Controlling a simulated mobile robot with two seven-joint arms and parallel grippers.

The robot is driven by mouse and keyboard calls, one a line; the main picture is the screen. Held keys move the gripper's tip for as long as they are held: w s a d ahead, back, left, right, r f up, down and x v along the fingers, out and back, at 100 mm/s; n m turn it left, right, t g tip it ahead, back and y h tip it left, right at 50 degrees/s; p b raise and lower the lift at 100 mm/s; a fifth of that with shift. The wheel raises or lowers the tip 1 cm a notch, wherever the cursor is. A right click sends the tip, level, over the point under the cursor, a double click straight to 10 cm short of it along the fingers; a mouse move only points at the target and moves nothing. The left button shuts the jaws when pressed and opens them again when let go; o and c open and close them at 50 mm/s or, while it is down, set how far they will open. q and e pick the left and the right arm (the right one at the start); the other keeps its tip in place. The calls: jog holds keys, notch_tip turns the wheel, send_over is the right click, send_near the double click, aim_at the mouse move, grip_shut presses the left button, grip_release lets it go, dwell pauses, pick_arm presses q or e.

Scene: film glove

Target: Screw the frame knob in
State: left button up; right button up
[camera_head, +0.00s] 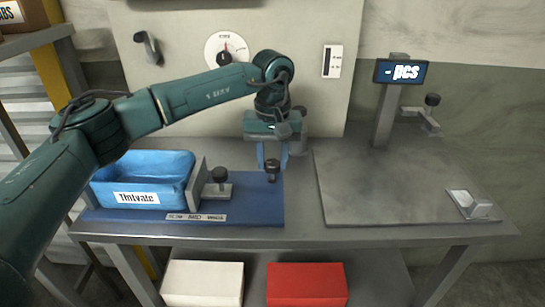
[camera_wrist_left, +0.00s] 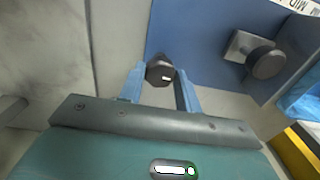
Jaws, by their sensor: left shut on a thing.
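My left gripper (camera_head: 271,160) points down over the right part of the blue mat (camera_head: 240,213). Its two blue fingers are shut on a dark knob (camera_head: 272,171). In the left wrist view the knob (camera_wrist_left: 160,70) sits between the fingertips of the gripper (camera_wrist_left: 160,82). I cannot tell whether its lower end touches anything. A second dark knob (camera_head: 220,174) stands upright on a metal block (camera_head: 216,191) on the mat, left of the gripper; it also shows in the left wrist view (camera_wrist_left: 266,60). My right gripper is not in view.
A labelled blue bin (camera_head: 120,180) stands on the mat's left. A grey plate (camera_head: 400,195) with a display post (camera_head: 383,115) and another knob (camera_head: 432,99) is on the right. White (camera_head: 203,284) and red (camera_head: 306,286) boxes sit below. A panel with a dial (camera_head: 227,50) rises behind.

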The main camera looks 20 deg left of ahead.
aim_at(272, 162)
pick_arm(q)
jog(key=shift+r, duration=0.25)
jog(key=o, duration=1)
jog(key=shift+f, duration=0.15)
jog(key=shift+c, duration=0.2)
notch_tip(272, 162, up, 13)
